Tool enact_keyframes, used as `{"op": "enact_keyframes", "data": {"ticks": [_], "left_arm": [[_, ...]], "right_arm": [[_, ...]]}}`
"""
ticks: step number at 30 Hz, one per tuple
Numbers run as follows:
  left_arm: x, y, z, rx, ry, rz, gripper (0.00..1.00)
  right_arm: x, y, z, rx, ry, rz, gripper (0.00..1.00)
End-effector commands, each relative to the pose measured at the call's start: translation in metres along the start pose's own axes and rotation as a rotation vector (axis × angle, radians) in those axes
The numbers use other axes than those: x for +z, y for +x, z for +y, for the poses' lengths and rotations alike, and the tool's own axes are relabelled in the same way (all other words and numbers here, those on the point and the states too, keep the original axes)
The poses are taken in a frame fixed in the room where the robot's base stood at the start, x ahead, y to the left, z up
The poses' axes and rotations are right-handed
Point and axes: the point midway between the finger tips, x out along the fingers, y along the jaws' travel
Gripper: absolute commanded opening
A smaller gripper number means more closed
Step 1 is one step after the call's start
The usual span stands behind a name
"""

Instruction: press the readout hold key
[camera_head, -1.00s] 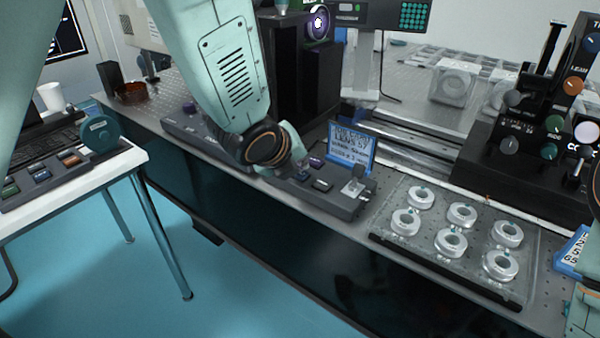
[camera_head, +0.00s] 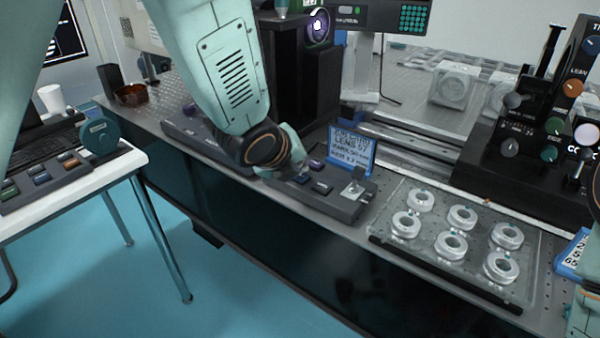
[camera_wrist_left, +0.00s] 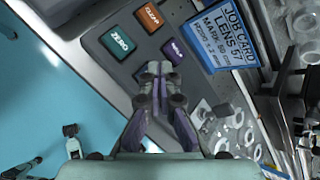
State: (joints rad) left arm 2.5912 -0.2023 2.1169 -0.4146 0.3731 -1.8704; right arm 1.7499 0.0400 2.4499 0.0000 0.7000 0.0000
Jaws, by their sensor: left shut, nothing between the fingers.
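My left gripper (camera_head: 301,172) is shut and empty over a dark grey key box (camera_head: 340,205) at the table's front edge. In the left wrist view its fingertips (camera_wrist_left: 161,70) point at the key panel, just below a purple key (camera_wrist_left: 172,50) with small lettering I cannot read surely. A teal key (camera_wrist_left: 117,42) marked ZERO and an orange-brown key (camera_wrist_left: 148,17) sit further up. Which key is hold is unclear.
A blue job card (camera_head: 352,151) stands behind the key box. A toggle lever (camera_head: 356,185) rises at its right end. A clear tray (camera_head: 405,190) with several ring-shaped parts lies to the right. A black stand with knobs (camera_head: 510,147) is behind it.

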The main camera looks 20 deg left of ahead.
Motion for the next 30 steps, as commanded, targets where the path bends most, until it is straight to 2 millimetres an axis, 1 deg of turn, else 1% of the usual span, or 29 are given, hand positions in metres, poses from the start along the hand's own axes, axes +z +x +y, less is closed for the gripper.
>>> {"op": "enact_keyframes", "data": {"ticks": [1, 5, 17, 30], "left_arm": [[0.003, -0.004, -0.002, 0.000, 0.000, 0.000, 0.00], [0.006, -0.007, -0.005, -0.001, 0.000, -0.001, 0.00], [0.007, -0.009, -0.006, -0.001, 0.000, -0.001, 0.00], [0.026, -0.035, -0.025, -0.002, 0.000, -0.002, 0.00]], "right_arm": [[0.000, -0.004, 0.000, 0.000, 0.000, 0.000, 0.40], [0.000, -0.008, 0.000, 0.000, 0.000, 0.000, 0.40], [0.000, -0.010, 0.000, 0.000, 0.000, 0.000, 0.40], [0.000, -0.040, 0.000, 0.000, 0.000, 0.000, 0.40]]}}
